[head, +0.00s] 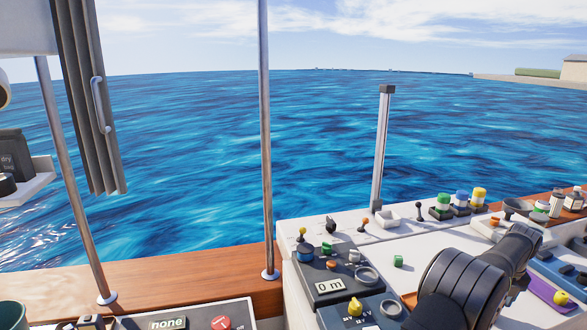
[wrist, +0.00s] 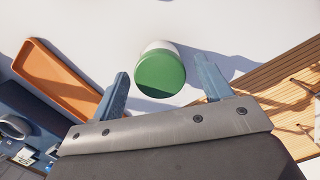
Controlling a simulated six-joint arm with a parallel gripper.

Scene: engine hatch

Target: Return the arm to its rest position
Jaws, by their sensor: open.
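My gripper (wrist: 160,72) is open in the wrist view, with its two blue fingers spread apart and nothing held between them. A green-topped white round thing (wrist: 161,74) shows between and beyond the fingertips, on a pale surface. I cannot tell how far below the fingers it is. In the head view my dark arm (head: 465,285) reaches over the console from the lower right, and the gripper itself cannot be made out there.
The white console (head: 330,233) carries several knobs, small levers and coloured caps (head: 461,198). An orange tray (wrist: 55,75) lies left in the wrist view. Slatted wood (wrist: 270,90) is at right. A metal post (head: 265,130) and an upright column (head: 382,150) stand by the water.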

